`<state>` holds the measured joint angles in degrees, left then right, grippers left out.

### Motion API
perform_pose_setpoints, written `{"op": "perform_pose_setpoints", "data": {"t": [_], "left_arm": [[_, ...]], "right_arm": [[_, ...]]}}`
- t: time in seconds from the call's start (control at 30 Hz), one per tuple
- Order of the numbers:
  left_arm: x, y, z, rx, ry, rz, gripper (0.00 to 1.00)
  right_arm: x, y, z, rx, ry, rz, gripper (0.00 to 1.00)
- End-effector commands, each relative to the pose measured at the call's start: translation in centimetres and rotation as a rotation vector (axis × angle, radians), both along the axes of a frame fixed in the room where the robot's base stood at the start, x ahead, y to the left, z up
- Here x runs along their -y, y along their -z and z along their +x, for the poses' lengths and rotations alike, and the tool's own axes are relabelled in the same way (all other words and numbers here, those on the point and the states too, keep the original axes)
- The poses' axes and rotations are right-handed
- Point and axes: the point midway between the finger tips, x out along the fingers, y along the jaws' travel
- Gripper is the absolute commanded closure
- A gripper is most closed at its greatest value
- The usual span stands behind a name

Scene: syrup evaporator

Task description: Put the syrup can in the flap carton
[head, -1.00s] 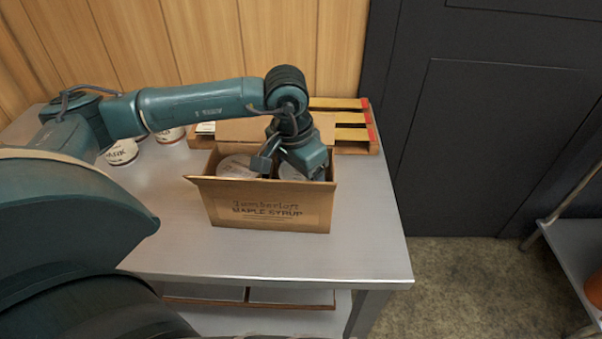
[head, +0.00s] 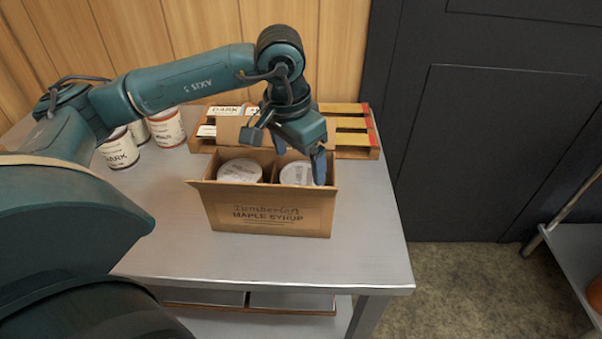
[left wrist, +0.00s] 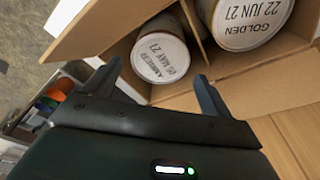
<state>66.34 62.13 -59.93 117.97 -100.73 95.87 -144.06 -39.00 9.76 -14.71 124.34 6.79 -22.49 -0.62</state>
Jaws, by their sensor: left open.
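The open flap carton (head: 268,214), brown and printed with maple syrup lettering, stands upright on the metal table. Two syrup cans with pale lids are inside it, one in the left compartment (head: 240,171) and one in the right compartment (head: 297,173), with a divider between them. In the left wrist view the lids read amber (left wrist: 160,58) and golden (left wrist: 247,22). My left gripper (head: 298,163) is open over the right compartment, its fingers above the amber can and apart from its lid, holding nothing. It also shows in the left wrist view (left wrist: 158,80). My right gripper is not in view.
Several cans, including one labelled dark (head: 119,149), stand at the table's left rear. A wooden pallet (head: 352,139) with red and yellow ends lies behind the carton. The table's front (head: 285,262) is clear. A dark door is at the right.

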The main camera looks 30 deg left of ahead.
Motion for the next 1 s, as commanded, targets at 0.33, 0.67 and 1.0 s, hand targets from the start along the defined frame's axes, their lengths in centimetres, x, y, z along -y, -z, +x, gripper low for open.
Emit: {"op": "perform_pose_setpoints", "data": {"t": [0.33,0.67,1.0], "left_arm": [[-0.2,-5.2,-0.7,0.001,0.0,0.001,0.16],[-0.2,-5.5,-0.8,-0.001,0.0,0.0,0.16],[-0.2,-5.5,-0.8,-0.001,0.0,0.0,0.16]], "right_arm": [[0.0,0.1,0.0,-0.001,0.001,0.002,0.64],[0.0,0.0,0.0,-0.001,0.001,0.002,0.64],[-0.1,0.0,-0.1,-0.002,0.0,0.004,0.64]]}}
